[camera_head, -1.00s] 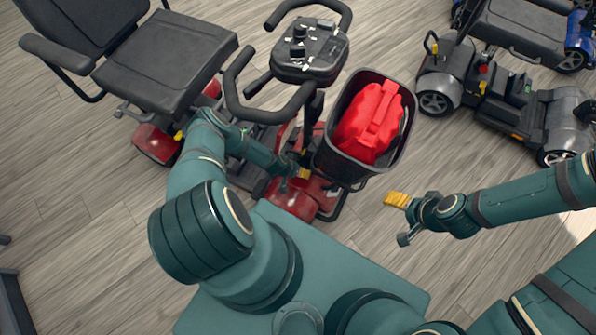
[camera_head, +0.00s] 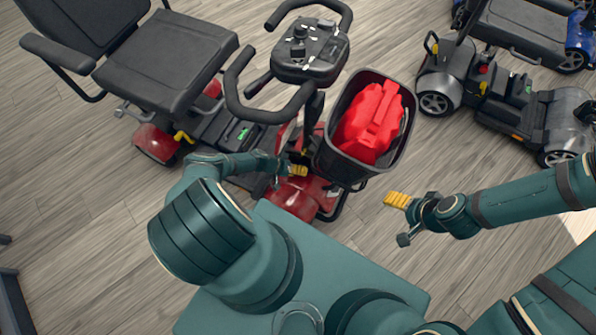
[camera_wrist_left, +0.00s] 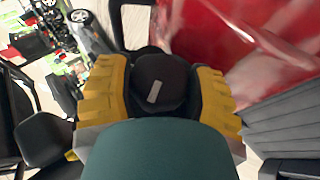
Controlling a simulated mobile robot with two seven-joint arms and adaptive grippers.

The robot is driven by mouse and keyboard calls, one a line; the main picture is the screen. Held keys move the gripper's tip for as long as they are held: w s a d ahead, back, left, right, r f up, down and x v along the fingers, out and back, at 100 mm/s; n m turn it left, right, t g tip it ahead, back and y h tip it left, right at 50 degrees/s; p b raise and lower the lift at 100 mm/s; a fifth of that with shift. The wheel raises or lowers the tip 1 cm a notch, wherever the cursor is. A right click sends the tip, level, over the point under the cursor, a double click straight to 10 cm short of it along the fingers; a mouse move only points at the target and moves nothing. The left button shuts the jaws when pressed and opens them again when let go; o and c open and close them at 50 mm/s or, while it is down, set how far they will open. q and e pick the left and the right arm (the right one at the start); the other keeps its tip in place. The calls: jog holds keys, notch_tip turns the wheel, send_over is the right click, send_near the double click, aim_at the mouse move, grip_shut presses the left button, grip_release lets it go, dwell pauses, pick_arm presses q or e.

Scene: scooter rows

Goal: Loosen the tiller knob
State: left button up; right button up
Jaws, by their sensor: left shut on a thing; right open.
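The tiller knob (camera_wrist_left: 160,84) is round and black with a pale bar mark on its face. It shows in the left wrist view between the yellow fingers of my left gripper (camera_head: 298,171). The fingers are shut on it, one on each side. In the head view the knob is hidden behind the gripper and the basket, low on the tiller (camera_head: 313,108) of the red scooter (camera_head: 296,198). My right gripper (camera_head: 397,200) is open and empty over the floor, to the right of the scooter's front.
A black basket (camera_head: 328,152) holding a red bag (camera_head: 371,122) hangs just right of my left gripper. The handlebar console (camera_head: 311,50) and black seat (camera_head: 166,58) stand behind. Another scooter (camera_head: 500,100) is at the upper right. Floor around my right gripper is clear.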

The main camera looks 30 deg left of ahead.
pick_arm(q)
jog(key=o, duration=1.2)
jog(key=v, duration=1.2)
jog(key=shift+a, duration=0.1)
